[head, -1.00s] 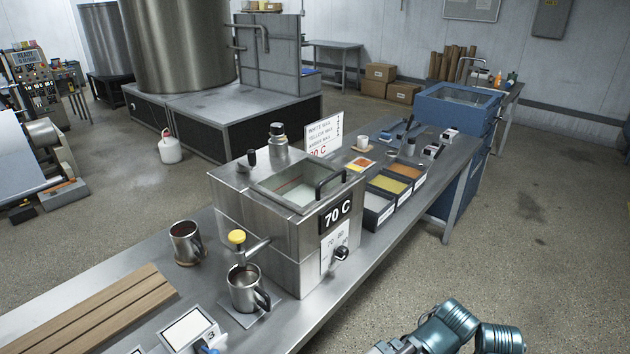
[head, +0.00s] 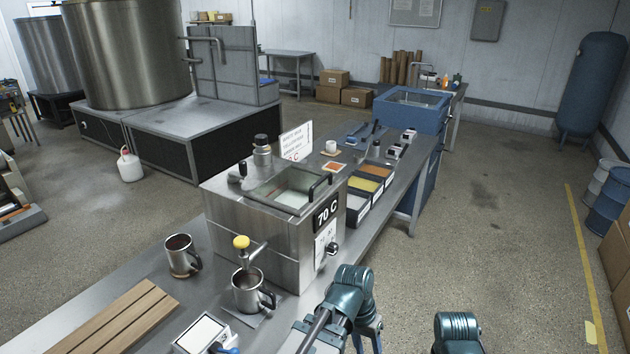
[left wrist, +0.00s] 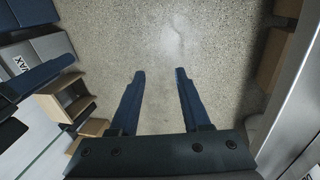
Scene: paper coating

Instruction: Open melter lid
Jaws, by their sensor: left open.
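The melter (head: 265,235) is a steel box marked 70 C on the table. Its lid (head: 290,190) lies shut on top, with a clear window and a black bar handle (head: 320,184) at its right side. My left gripper (left wrist: 160,74) is open and empty in the left wrist view, with only floor showing between its fingers. In the head view, teal arm links of mine show at the bottom, to the right of the melter. The left fingers cannot be made out there, and they are not seen touching the handle. My right gripper is out of view.
Steel mugs (head: 247,290) stand by the yellow-topped tap (head: 241,242). Wooden boards (head: 120,318) lie at front left. Wax bins (head: 372,184) and a sign (head: 296,140) stand behind the melter. The floor right of the table is open.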

